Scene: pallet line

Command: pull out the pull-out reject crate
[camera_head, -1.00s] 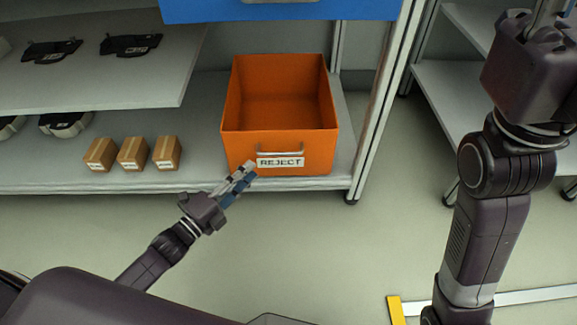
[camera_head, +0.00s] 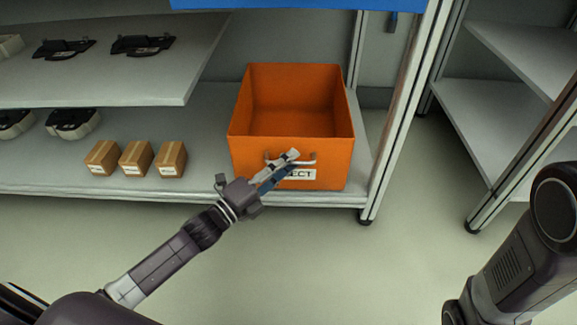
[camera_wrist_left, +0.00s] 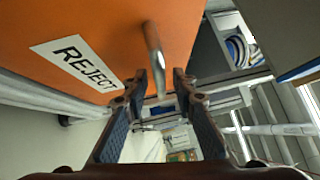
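The orange reject crate (camera_head: 245,158) sits on the lower shelf with its open top showing and its inside empty. A metal bar handle (camera_head: 308,160) is on its front, above a white label partly hidden by my fingers. My left gripper (camera_head: 291,162) is at the crate's front, over the handle. In the left wrist view, the crate's front (camera_wrist_left: 110,25) fills the upper left, and the handle (camera_wrist_left: 153,45) runs between the two fingers (camera_wrist_left: 161,82). The fingers stand apart, open; I see no clear grip on the bar. My right gripper is out of view.
Several small cardboard boxes (camera_head: 136,158) stand on the lower shelf (camera_head: 200,190) left of the crate. Dark parts (camera_head: 141,44) lie on the upper shelf. A metal post (camera_head: 392,150) stands right of the crate. The floor (camera_head: 330,260) in front is clear.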

